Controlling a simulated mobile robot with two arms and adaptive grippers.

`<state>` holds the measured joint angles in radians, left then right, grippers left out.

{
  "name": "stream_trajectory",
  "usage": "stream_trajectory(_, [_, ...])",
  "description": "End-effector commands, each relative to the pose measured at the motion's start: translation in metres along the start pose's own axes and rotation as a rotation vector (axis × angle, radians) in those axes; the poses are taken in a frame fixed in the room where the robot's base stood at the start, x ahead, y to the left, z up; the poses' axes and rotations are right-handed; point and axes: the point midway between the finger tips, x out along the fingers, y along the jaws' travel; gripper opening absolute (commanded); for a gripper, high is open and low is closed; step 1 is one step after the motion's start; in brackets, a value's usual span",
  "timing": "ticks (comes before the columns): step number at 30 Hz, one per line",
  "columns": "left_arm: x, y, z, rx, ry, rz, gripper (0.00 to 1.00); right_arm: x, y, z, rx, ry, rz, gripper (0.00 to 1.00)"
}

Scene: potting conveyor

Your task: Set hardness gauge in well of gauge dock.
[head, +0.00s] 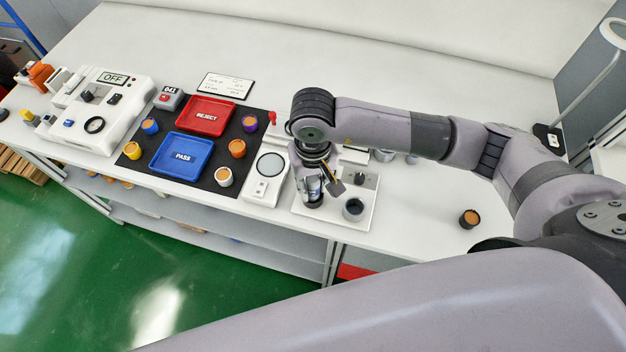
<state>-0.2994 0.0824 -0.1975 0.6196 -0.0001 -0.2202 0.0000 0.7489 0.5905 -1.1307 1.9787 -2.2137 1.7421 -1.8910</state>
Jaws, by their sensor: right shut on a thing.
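My right gripper (314,196) points down over the left part of a pale plate, which I take to be the gauge dock (369,188). It is shut on a small grey, partly dark thing, likely the hardness gauge (313,187); the fingers and wrist hide much of it. I cannot tell whether it touches the plate. A dark round cup or well (353,209) is on the plate's front right, right of the gripper. A dark flat piece with a tan strip (335,186) shows beside the gripper. My left gripper is not in view.
Left of the plate stands a white device with a round disc (270,166). Beyond it are a red REJECT tray (206,116), a blue PASS tray (182,156) and several small coloured pots on a black mat. A dark pot (469,219) stands alone at right.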

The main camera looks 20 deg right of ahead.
Motion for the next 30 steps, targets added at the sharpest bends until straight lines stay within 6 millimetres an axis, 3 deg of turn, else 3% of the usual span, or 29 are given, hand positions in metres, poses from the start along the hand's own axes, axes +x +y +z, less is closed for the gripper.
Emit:
stream_trajectory(10, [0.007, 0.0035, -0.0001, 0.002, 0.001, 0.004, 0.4, 0.0039, -0.0002, -0.0008, 0.001, 0.002, -0.001, 0.0])
stream_trajectory(11, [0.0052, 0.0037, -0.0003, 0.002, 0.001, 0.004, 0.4, 0.0025, -0.0001, -0.0005, 0.001, 0.002, 0.0, 0.27])
stream_trajectory(19, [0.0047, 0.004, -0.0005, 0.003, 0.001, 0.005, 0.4, 0.0022, 0.0, -0.0003, 0.001, 0.001, 0.0, 0.45])
stream_trajectory(30, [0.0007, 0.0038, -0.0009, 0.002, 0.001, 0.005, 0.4, -0.0009, -0.0001, -0.0001, 0.001, 0.0, 0.0, 0.46])
